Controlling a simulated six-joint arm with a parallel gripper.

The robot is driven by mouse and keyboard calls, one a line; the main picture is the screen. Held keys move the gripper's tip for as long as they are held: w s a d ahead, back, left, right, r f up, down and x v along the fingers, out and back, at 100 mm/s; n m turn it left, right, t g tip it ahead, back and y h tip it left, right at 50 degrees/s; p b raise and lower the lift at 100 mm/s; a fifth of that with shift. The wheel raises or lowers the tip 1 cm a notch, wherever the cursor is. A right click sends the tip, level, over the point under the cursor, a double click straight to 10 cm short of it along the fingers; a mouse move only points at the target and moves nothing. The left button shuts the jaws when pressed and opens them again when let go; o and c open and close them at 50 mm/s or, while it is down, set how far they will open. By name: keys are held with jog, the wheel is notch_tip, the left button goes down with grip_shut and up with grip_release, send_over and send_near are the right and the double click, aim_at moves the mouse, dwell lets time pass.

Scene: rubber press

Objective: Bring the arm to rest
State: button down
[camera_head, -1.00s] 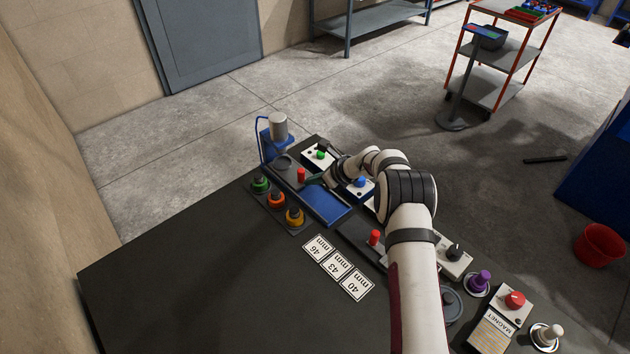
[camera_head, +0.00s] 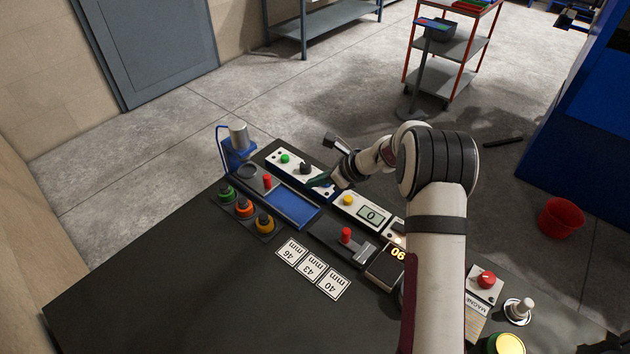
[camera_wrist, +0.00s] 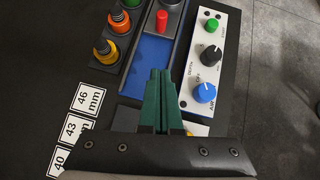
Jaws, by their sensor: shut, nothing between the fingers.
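My gripper (camera_head: 320,181) is above the row of devices at the back edge of the dark table (camera_head: 170,270). Its green fingers (camera_wrist: 162,95) are together and empty in the wrist view. They hang over the near end of the blue tray (camera_wrist: 152,57), beside the white control panel (camera_wrist: 224,35) with green, black and blue knobs. In the head view my arm reaches in from the lower right and hides part of the devices there.
Green, orange and yellow-topped pieces (camera_head: 245,208) stand left of the blue tray. Number cards (camera_head: 313,268) lie in front. A blue press (camera_head: 238,150) stands at the far left. The table's front left is bare.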

jog(key=s+a+r+n+g+h, duration=0.1)
jog(key=s+a+r+n+g, duration=0.1)
jog(key=s+r+n, duration=0.75)
jog(key=s+a+r+n+g+h, duration=0.1)
jog(key=s+r+n+g, duration=0.3)
jog(key=s, duration=1)
jog(key=s+d+n+h, duration=0.1)
jog(key=s+d+n, duration=0.1)
jog(key=s, duration=0.7)
jog(key=s+d+n+h, duration=0.2)
jog(key=s+n, duration=0.1)
jog(key=s, duration=0.6)
jog(key=shift+s+d+f+n+t+h, duration=0.2)
jog(key=shift+d+f+n+t+h, duration=0.1)
jog(key=shift+n+t, duration=0.1)
